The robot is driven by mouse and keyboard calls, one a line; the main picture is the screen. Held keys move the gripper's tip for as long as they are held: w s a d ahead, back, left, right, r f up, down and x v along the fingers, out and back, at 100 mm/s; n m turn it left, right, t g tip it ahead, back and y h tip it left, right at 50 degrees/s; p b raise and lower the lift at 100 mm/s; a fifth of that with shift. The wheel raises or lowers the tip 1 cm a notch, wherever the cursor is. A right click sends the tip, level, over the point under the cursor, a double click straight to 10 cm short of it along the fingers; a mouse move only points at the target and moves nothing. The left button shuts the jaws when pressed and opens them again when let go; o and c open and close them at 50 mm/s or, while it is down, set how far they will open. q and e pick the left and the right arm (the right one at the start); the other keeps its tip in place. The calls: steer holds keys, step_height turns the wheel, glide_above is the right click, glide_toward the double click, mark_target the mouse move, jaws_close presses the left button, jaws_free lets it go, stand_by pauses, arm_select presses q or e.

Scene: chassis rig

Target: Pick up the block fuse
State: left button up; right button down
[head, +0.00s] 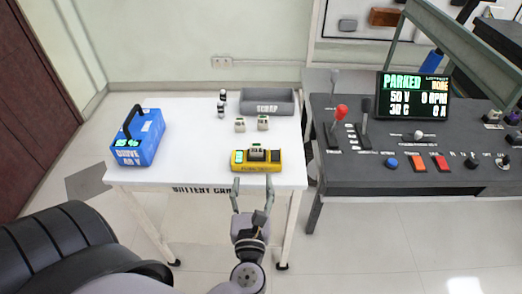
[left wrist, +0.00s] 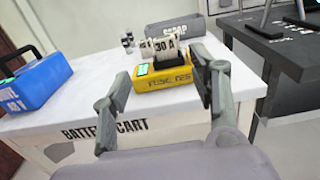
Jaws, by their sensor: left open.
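A pale block fuse with a dark label (head: 257,153) sits on top of the yellow fuse tester (head: 240,168) at the front edge of the white table. Two similar pale blocks (head: 240,124) (head: 263,122) stand behind the tester. My left gripper (head: 252,187) is open and empty, just in front of the table edge and short of the tester. Its fingers (left wrist: 162,72) frame the tester in the wrist view. My right gripper is not in view.
A blue battery (head: 140,140) with a black handle stands at the table's left. Two small cylinders (head: 222,103) and a grey scrap tray (head: 284,107) are at the back. A dark control console (head: 345,172) adjoins on the right. The table's middle left is clear.

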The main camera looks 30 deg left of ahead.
arm_select(q)
steer(key=p, duration=0.2)
glide_toward(256, 150)
steer(key=x, duration=0.3)
steer(key=r+x, duration=0.1)
steer(key=x, duration=0.1)
steer(key=shift+a, duration=0.15)
steer(key=shift+w+a+f, duration=0.15)
steer(key=shift+w+a, duration=0.15)
steer(key=shift+w, duration=0.1)
steer(key=shift+w+a, duration=0.15)
steer(key=shift+w, duration=0.2)
steer(key=x, duration=0.4)
steer(key=shift+w+f, duration=0.2)
steer(key=shift+f, duration=0.1)
steer(key=shift+s, duration=0.1)
steer(key=c, duration=1.2)
